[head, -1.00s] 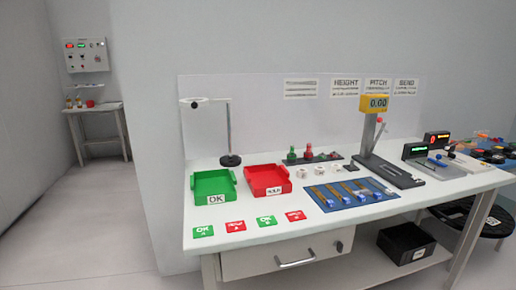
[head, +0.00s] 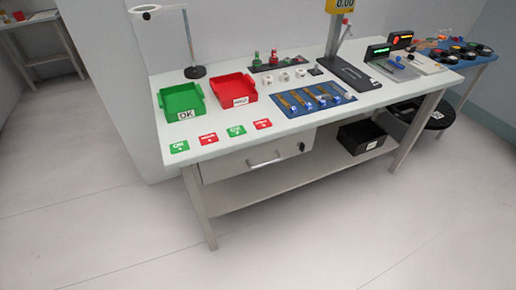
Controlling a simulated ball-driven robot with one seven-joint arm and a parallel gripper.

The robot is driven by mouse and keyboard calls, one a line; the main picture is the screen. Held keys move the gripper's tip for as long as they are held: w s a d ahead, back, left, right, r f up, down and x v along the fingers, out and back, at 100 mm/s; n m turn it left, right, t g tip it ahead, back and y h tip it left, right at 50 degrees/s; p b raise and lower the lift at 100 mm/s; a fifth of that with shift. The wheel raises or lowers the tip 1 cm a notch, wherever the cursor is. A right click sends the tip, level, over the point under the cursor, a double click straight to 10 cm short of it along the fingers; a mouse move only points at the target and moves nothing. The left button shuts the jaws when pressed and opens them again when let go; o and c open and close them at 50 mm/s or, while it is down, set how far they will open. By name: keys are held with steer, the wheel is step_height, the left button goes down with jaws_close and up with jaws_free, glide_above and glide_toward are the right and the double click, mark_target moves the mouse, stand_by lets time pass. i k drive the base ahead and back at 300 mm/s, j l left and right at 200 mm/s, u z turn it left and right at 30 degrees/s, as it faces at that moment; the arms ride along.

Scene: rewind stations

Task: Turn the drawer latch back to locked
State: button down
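The drawer (head: 232,162) is under the front left of the white workbench, with a silver bar handle (head: 264,160). It looks closed. A small dark latch (head: 301,147) sits on the drawer front near its right upper corner. It is too small to tell which way it is turned. My gripper is not in view.
On the bench (head: 284,126) stand a green OK tray (head: 168,104), a red tray (head: 225,91), a blue mat (head: 281,102) with several parts, and a gauge stand (head: 360,77). A black bin (head: 361,138) is on the lower shelf. The floor (head: 300,235) in front is clear.

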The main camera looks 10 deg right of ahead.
mark_target(301, 144)
steer(key=i+l+u, duration=0.2)
steer(key=i, duration=0.3)
steer(key=i+l+u, duration=0.25)
steer(key=i, duration=0.25)
